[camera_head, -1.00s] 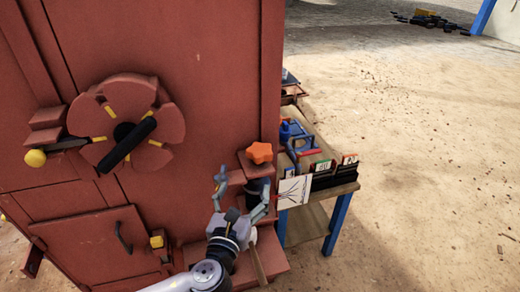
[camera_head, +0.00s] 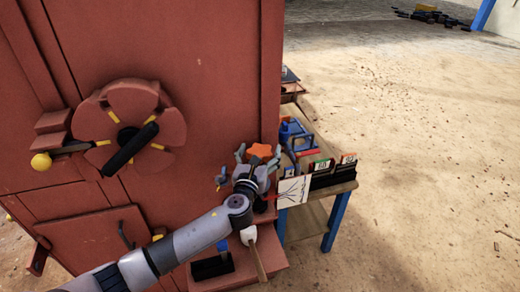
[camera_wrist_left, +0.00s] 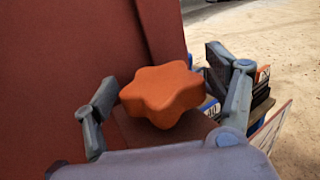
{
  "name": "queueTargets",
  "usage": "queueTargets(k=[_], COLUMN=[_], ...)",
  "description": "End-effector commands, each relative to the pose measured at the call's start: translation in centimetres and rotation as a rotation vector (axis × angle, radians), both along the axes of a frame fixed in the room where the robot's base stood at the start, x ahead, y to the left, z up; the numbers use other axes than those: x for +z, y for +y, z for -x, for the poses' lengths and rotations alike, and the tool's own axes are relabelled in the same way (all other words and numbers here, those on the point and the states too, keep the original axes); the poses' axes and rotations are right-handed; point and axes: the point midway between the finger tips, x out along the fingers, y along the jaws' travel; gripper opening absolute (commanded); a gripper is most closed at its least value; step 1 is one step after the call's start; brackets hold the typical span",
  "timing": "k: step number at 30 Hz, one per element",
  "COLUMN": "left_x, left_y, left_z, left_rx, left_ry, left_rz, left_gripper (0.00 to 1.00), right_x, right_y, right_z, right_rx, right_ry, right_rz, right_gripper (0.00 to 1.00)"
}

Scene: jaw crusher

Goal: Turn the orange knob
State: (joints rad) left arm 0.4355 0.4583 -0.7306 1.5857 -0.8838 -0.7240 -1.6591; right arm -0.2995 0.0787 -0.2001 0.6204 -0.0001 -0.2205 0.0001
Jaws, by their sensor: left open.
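The orange star-shaped knob (camera_head: 260,151) stands on a red ledge against the red crusher body. In the left wrist view the knob (camera_wrist_left: 161,93) lies between the two spread fingers. My left gripper (camera_head: 257,157) is open and close in front of the knob, with a finger to each side. In the left wrist view the gripper (camera_wrist_left: 165,105) shows gaps between both fingers and the knob. The knob's lower part is hidden by the gripper in the head view. My right gripper is not in view.
A round red handwheel (camera_head: 130,125) with a black bar sits on the crusher at left. A wooden workbench (camera_head: 318,205) with blue legs and several small items stands right of the knob. A white-headed hammer (camera_head: 250,240) and a black holder (camera_head: 212,266) are on the lower red ledge.

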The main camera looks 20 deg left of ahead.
Motion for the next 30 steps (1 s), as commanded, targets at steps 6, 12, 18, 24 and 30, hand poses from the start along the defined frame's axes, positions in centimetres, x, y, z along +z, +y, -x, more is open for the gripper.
queueTargets(k=[6, 12, 18, 24, 30], left_x=[0.02, 0.01, 0.0, 0.0, 0.0], left_y=[0.04, 0.05, 0.05, 0.06, 0.06], left_z=[-0.73, -0.7, -0.68, -0.67, -0.67], left_rx=[-0.001, -0.001, 0.0, 0.0, 0.0], left_ry=[0.0, 0.0, 0.0, 0.0, 0.0], left_rz=[0.0, 0.0, 0.0, 0.0, -0.001], left_gripper=[0.79, 0.77, 0.64, 0.51, 0.37], right_x=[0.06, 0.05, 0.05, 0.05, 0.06], right_y=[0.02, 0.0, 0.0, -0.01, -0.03], right_z=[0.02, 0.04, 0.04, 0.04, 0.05], right_rx=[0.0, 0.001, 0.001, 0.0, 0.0], right_ry=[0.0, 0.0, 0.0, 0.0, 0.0], right_rz=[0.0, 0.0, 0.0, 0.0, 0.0], right_gripper=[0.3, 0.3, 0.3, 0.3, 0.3])
